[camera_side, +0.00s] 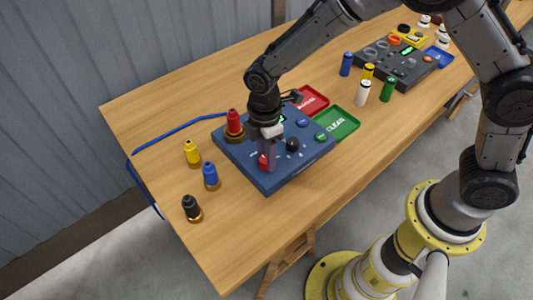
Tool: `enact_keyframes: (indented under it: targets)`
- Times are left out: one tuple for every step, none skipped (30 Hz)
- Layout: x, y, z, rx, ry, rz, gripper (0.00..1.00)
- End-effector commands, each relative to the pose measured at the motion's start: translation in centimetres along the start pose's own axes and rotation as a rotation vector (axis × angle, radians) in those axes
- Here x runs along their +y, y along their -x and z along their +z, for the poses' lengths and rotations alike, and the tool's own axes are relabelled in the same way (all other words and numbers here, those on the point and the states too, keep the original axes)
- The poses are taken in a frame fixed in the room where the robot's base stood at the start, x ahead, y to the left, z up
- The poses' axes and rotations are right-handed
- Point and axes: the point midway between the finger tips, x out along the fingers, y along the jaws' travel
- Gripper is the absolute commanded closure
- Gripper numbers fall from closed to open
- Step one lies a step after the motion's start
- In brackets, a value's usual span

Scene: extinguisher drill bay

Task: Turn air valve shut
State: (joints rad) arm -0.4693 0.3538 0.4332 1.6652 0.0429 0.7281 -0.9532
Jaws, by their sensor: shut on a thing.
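A blue control box (257,175) sits on the wooden table. My gripper (267,160) points down over the front left part of the box, and its fingers are shut on a red knob (263,162), which I take to be the air valve. The fingers partly hide the knob, so its turn angle cannot be told. A black knob (292,144) stands to the right of my gripper on the same box.
A dark grey panel (398,62) stands farther back.

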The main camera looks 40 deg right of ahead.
Motion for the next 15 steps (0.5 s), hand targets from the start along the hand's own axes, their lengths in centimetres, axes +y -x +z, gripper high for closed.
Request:
enact_keyframes:
  targets:
    - [0.08, 0.23, -0.18, 0.004, 0.003, 0.004, 1.00]
    - [0.08, 0.23, -0.18, 0.004, 0.003, 0.005, 1.00]
    - [0.08, 0.23, -0.18, 0.004, 0.003, 0.005, 1.00]
    - [0.08, 0.23, -0.18, 0.004, 0.003, 0.005, 1.00]
    - [0.08, 0.24, -0.18, 0.004, 0.003, 0.005, 1.00]
    - [0.08, 0.24, -0.18, 0.004, 0.003, 0.005, 1.00]
    - [0.08, 0.24, -0.18, 0.004, 0.003, 0.005, 1.00]
    - [0.08, 0.24, -0.19, 0.004, 0.003, 0.005, 1.00]
    - [0.08, 0.24, -0.19, 0.005, 0.003, 0.005, 0.55]
    - [0.08, 0.23, -0.19, 0.004, 0.003, 0.004, 0.50]
    - [0.07, 0.22, -0.18, 0.004, 0.002, 0.004, 0.45]
    - [0.06, 0.19, -0.16, 0.004, 0.002, 0.004, 0.38]
    - [0.05, 0.18, -0.14, 0.003, 0.002, 0.003, 0.32]
    - [0.05, 0.16, -0.13, 0.003, 0.002, 0.003, 0.29]
    - [0.04, 0.14, -0.11, 0.003, 0.001, 0.003, 0.29]
